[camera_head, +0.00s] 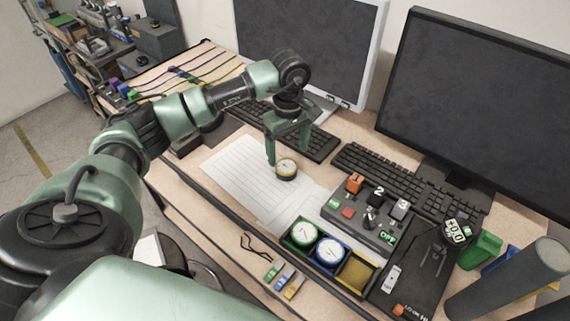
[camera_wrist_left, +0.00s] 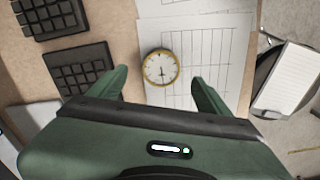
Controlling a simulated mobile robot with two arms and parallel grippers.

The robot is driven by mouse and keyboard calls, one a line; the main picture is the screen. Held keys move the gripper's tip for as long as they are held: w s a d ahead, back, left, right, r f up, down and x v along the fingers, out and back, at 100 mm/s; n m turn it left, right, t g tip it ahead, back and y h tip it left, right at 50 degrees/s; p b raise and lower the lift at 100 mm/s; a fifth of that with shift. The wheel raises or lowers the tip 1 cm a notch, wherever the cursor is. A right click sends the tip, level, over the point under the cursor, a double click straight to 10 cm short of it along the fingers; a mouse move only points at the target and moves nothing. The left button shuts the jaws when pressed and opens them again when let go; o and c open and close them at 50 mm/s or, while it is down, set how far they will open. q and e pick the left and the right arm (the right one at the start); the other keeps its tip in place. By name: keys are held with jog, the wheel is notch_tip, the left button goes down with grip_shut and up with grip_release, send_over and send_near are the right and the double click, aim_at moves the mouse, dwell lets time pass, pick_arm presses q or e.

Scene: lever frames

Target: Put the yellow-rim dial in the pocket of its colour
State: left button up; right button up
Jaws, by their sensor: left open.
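The yellow-rim dial (camera_head: 286,169) lies face up on white paper sheets on the desk. It also shows in the left wrist view (camera_wrist_left: 160,67), between and beyond my fingertips. My left gripper (camera_head: 287,158) is open above and around the dial's place, with nothing held; its fingers also show in the left wrist view (camera_wrist_left: 158,80). The pocket tray at the desk's front has a green pocket (camera_head: 285,240) holding a green-rim dial (camera_head: 303,232), a blue pocket holding a blue-rim dial (camera_head: 330,251), and an empty yellow pocket (camera_head: 374,268). My right gripper is not in view.
A grey control box (camera_head: 345,218) with numbered switches stands behind the tray. Two keyboards (camera_head: 390,178) and two monitors (camera_head: 480,90) stand at the back. Small coloured blocks (camera_head: 283,280) lie in front of the tray. A grey cylinder (camera_head: 515,277) stands at right.

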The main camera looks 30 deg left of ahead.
aim_at(287, 166)
pick_arm(q)
jog(key=shift+s+a+f+p, duration=0.1)
jog(key=shift+s+f+p, duration=0.05)
jog(key=shift+f+p, duration=0.35)
jog(key=shift+s+a+f+p, duration=0.1)
jog(key=shift+s+f+p, duration=0.05)
jog(key=shift+f+p, duration=0.3)
jog(key=f, duration=0.3)
jog(key=shift+w+d+f+p, duration=0.15)
jog(key=shift+w+p, duration=0.1)
jog(key=shift+p, duration=0.15)
jog(key=shift+c, duration=0.6)
jog(key=c, duration=1.4)
jog(key=shift+c, duration=0.9)
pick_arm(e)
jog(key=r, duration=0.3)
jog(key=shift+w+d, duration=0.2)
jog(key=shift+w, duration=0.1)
